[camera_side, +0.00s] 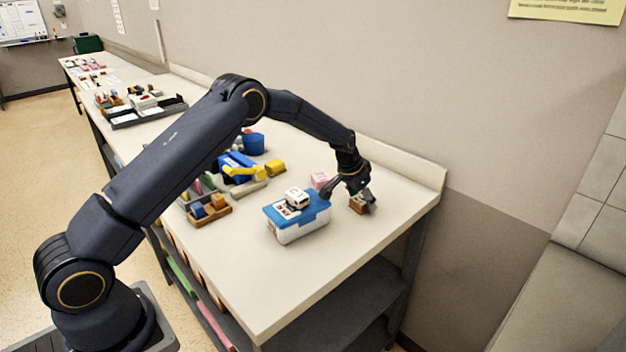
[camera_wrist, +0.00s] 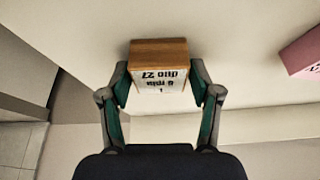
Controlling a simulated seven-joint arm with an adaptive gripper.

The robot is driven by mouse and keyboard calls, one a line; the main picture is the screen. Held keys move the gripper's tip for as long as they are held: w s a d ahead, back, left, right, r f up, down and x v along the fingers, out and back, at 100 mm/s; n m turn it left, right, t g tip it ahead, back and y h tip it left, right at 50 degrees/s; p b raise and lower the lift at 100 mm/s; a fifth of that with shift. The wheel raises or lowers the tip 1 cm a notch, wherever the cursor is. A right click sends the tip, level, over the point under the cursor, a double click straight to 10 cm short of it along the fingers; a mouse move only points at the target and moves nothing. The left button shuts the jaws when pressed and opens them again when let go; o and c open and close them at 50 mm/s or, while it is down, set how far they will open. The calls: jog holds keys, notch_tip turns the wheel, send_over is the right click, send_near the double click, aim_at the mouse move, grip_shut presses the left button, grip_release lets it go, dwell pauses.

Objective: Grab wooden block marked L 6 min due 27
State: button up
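The wooden block (camera_wrist: 158,50) has a brown wooden face and a white label. The label reads upside down in the wrist view, with "6 min" and "due 27" legible and its first line partly cut off. My gripper (camera_wrist: 160,82) has one finger on each side of the block, with the fingertips close against its sides. Whether the pads touch and grip it cannot be told. In the side view my gripper (camera_side: 358,196) reaches down over the block (camera_side: 357,206) near the right end of the bench, partly hiding it. The block appears to be at the bench top.
A pink block (camera_side: 320,180) stands just left of my gripper; it also shows in the wrist view (camera_wrist: 305,54). A blue-lidded box (camera_side: 298,226) carries a small white item. The wall borders the bench's back.

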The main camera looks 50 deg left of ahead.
jog(key=c, duration=0.8)
jog(key=shift+r, duration=0.1)
